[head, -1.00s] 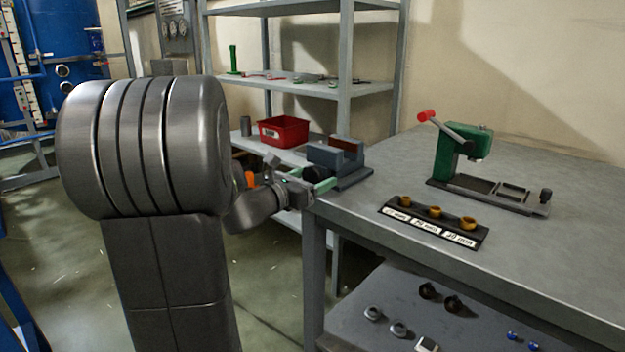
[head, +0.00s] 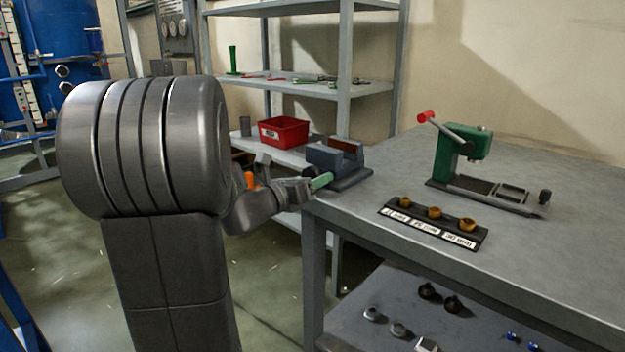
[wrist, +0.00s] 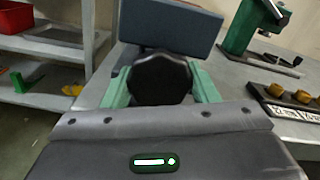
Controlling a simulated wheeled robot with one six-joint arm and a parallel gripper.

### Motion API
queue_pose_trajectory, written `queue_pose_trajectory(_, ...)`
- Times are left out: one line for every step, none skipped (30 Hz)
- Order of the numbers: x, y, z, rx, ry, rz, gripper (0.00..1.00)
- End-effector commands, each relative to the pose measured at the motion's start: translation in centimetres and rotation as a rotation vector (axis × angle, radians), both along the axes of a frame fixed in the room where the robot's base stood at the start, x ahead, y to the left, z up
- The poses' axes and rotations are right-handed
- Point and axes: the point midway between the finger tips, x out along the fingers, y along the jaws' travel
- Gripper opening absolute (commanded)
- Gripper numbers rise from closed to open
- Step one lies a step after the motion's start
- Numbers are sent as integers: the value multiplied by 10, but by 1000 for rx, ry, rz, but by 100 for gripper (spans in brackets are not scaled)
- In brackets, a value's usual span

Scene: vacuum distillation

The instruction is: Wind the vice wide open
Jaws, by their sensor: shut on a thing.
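The blue-grey vice (head: 336,162) stands at the left corner of the grey workbench, with a gap showing between its jaws. In the wrist view its near jaw block (wrist: 170,27) is at the top. A round black knob (wrist: 160,79) sits in front of that block. My gripper (wrist: 160,88) has its green fingers on both sides of the knob and is shut on it. In the head view my gripper (head: 318,182) reaches the near end of the vice, and my wrist hides the knob.
A green press (head: 462,160) with a red-tipped lever stands on the bench (head: 560,260). A labelled holder (head: 388,212) with orange-brown pieces lies near the front edge. A red bin (head: 284,131) sits on the shelf behind my gripper. The bench's middle is clear.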

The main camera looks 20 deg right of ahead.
Motion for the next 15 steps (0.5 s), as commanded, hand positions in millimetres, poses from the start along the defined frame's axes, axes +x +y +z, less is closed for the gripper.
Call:
queue_pose_trajectory(0,0,0,-11,30,0,31)
queue_pose_trajectory(0,0,0,-19,48,0,31)
queue_pose_trajectory(0,0,0,-28,71,1,31)
queue_pose_trajectory(0,0,0,-35,86,0,31)
queue_pose_trajectory(0,0,0,-42,102,1,31)
queue_pose_trajectory(0,0,1,-50,120,0,32)
queue_pose_trajectory(0,0,1,-55,134,1,32)
queue_pose_trajectory(0,0,1,-61,146,1,32)
queue_pose_trajectory(0,0,1,-68,160,2,32)
queue_pose_trajectory(0,0,1,-73,170,2,32)
queue_pose_trajectory(0,0,1,-78,179,2,32)
queue_pose_trajectory(0,0,1,-82,188,2,32)
queue_pose_trajectory(0,0,1,-84,195,2,32)
queue_pose_trajectory(0,0,1,-87,200,2,32)
queue_pose_trajectory(0,0,1,-88,206,2,32)
